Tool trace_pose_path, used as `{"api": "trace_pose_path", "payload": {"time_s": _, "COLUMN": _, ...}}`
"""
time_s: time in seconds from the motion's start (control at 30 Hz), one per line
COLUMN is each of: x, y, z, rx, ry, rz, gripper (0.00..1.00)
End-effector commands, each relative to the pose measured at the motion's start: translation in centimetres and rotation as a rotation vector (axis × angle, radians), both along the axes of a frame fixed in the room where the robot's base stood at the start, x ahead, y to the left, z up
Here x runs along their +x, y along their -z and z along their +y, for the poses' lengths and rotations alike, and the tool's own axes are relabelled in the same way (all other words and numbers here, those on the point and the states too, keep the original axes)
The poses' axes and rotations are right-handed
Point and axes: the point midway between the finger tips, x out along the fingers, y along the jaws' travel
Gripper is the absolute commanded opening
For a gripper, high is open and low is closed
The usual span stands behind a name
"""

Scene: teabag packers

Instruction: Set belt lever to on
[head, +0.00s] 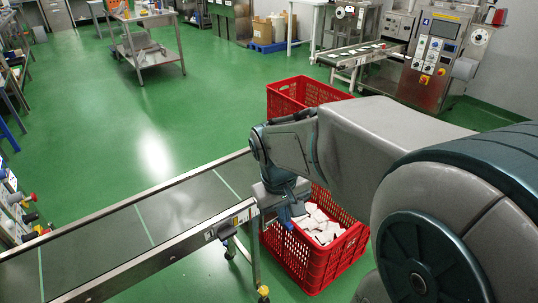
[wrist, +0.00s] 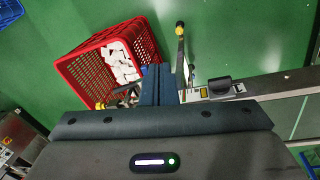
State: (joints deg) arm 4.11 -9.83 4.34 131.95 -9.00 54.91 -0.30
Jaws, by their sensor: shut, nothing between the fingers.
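The conveyor belt (head: 140,225) runs from the lower left to the middle of the head view. A black lever or knob (head: 228,229) sits on a plate on its side rail near the end. In the wrist view the black lever (wrist: 220,86) shows beside a small yellow label, right of my fingers. Its exact setting is too small to read. My gripper (head: 289,214) is shut and empty, pointing down just past the belt's end. In the wrist view my gripper (wrist: 157,72) appears apart from the lever.
A red crate (head: 350,244) with white teabag packets (wrist: 119,62) stands on the floor below my gripper. A second red crate (head: 285,96) stands behind it. A packing machine (head: 435,60) is at the back right. Green floor (head: 100,120) is open left of the crates.

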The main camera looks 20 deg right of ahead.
Motion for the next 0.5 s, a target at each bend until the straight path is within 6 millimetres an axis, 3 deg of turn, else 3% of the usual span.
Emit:
{"api": "trace_pose_path", "payload": {"time_s": 0.03, "x": 1.9, "y": -0.2, "z": -0.6, "rx": -0.029, "ry": -0.014, "rz": 0.023, "gripper": 0.0}}
{"api": "trace_pose_path", "payload": {"time_s": 0.23, "x": 8.7, "y": 0.3, "z": -2.9, "rx": -0.135, "ry": -0.083, "rz": 0.093, "gripper": 0.0}}
{"api": "trace_pose_path", "payload": {"time_s": 0.5, "x": 16.9, "y": 2.9, "z": -5.6, "rx": -0.227, "ry": -0.161, "rz": 0.158, "gripper": 0.0}}
